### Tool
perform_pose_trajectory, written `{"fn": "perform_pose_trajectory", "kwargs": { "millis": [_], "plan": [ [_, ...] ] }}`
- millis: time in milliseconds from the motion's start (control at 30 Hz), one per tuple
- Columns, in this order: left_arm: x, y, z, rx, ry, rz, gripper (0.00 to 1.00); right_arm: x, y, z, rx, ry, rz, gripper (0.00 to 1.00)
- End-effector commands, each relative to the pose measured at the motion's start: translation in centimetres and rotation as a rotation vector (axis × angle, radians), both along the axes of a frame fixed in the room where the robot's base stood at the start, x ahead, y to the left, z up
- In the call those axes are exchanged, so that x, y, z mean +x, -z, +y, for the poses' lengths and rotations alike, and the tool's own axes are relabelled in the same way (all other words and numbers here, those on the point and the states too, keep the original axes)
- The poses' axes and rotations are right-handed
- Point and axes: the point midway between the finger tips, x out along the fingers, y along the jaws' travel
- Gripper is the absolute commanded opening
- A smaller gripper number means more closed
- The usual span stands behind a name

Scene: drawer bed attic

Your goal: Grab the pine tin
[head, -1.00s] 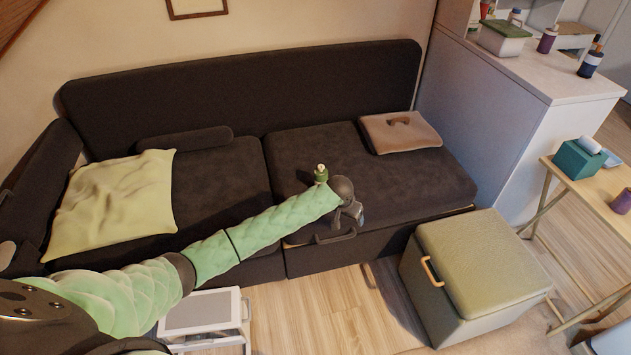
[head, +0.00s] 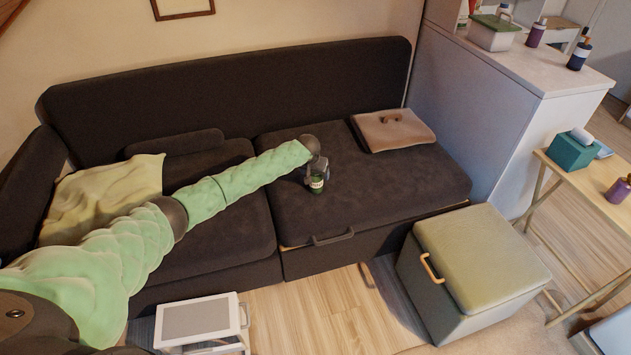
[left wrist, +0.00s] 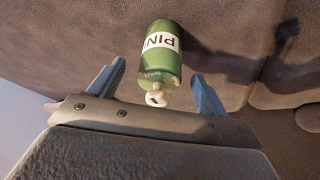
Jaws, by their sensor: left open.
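The pine tin (head: 316,184) is a small green can with a white label and a pale knob on top. In the left wrist view the pine tin (left wrist: 162,55) shows label letters reading "PIN". My left gripper (head: 318,170) is just above and behind the tin in the head view. In the left wrist view the open left gripper (left wrist: 158,88) has its blue fingers apart, one on each side of the tin's knob end, with gaps on both sides. My right gripper is not in view.
The dark sofa (head: 390,195) has a drawer handle (head: 333,237) below the seat. A brown folded cushion (head: 395,131) lies behind right, a yellow-green pillow (head: 100,195) at left. A green-topped storage box (head: 485,255) and a white step stool (head: 200,320) stand in front.

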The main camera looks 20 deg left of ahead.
Motion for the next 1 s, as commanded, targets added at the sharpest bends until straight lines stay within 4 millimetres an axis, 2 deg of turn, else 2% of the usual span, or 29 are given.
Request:
{"fn": "perform_pose_trajectory", "kwargs": {
  "millis": [300,600,667,867,1000],
  "plan": [
    [1.7,3.2,0.1,0.0,0.0,0.002,0.77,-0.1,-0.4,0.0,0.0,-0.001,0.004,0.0],
    [1.8,3.5,0.1,-0.001,0.0,0.001,0.77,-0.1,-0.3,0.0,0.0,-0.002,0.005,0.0],
    [1.8,3.5,0.2,-0.001,0.0,0.001,0.67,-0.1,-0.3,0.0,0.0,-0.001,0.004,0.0],
    [1.8,3.5,0.2,-0.001,0.0,0.001,0.28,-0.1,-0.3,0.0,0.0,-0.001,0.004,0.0],
    [1.8,3.5,0.2,-0.001,0.0,0.0,0.25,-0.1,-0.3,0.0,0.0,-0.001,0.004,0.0]
  ]
}}
